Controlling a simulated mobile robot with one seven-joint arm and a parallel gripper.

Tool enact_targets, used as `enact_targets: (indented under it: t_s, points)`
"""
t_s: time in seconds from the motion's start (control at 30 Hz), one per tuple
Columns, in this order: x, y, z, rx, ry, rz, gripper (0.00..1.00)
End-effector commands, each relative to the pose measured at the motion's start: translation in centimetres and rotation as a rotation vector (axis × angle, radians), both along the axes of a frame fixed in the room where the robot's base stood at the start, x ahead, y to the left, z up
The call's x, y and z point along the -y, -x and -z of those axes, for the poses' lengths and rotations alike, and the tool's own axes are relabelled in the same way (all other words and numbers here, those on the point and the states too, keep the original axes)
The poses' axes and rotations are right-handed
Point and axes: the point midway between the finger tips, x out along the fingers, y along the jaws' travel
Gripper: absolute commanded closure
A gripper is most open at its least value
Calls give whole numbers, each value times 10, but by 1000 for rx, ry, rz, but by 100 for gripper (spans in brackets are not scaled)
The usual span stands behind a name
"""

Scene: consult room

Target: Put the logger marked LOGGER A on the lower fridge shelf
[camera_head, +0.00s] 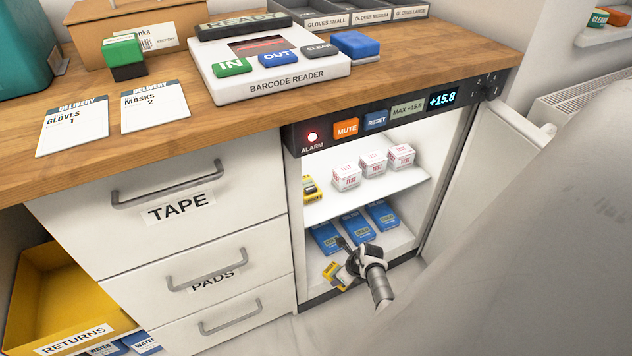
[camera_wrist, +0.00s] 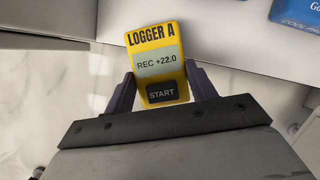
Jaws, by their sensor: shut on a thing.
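My gripper (camera_wrist: 162,97) is shut on LOGGER A (camera_wrist: 158,62), a yellow logger with a black START button and a screen reading REC +22.0. In the head view LOGGER A (camera_head: 333,272) shows as a yellow piece beside my gripper (camera_head: 343,265), at the front left of the lower fridge shelf (camera_head: 398,240). I cannot tell whether it touches the shelf. The fridge (camera_head: 440,150) is open. Several blue packs (camera_head: 354,228) lie on the lower shelf behind my gripper. Another yellow device (camera_head: 309,189) stands at the left of the upper shelf.
White TEST boxes (camera_head: 373,163) stand on the upper shelf (camera_head: 350,198). The fridge door (camera_head: 508,140) is open at the right. Drawers (camera_head: 200,270) stand left of the fridge. A yellow RETURNS bin (camera_head: 50,290) is at the lower left. The lower shelf's front right looks clear.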

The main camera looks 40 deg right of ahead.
Motion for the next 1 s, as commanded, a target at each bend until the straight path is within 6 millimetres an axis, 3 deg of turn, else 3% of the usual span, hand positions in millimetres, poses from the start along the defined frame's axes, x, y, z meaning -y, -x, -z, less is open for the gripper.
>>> enact_targets:
  t_s: [0.03,0.1,0.3,0.67,0.93,1.0]
  points:
    - [-3,-17,9,2,4,-8,75]
    - [-5,-35,9,3,5,-7,75]
    - [-12,-76,7,2,4,-5,75]
    - [-15,-98,3,1,2,-2,75]
    - [-22,-137,8,3,4,-6,75]
    - [-22,-135,15,0,1,0,75]
